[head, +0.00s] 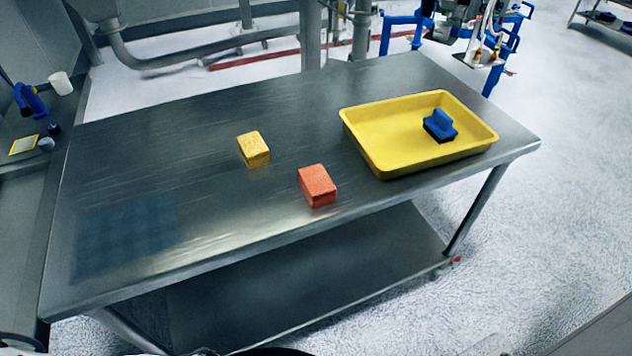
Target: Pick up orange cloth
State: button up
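The orange cloth (317,186) is a folded, block-shaped, orange-red piece. It lies on the steel table (180,150), near the middle of the table's front edge. It stands apart from the yellow cloth (254,149), which lies behind it and to the left. My gripper is not in the head view, so its opening and anything in it cannot be seen.
A bluish, flat patch (125,235) shows at the table's front left. Pipes stand behind the table. The tabletop around the orange cloth is clear.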

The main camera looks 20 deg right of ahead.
aim_at(319, 188)
jog(key=j+z, duration=0.35)
jog(key=k+j+z, duration=0.15)
jog(key=j+z, duration=0.15)
jog(key=k+j+z, duration=0.15)
jog(key=j+z, duration=0.35)
jog(key=i+j, duration=0.1)
jog(key=i, duration=0.3)
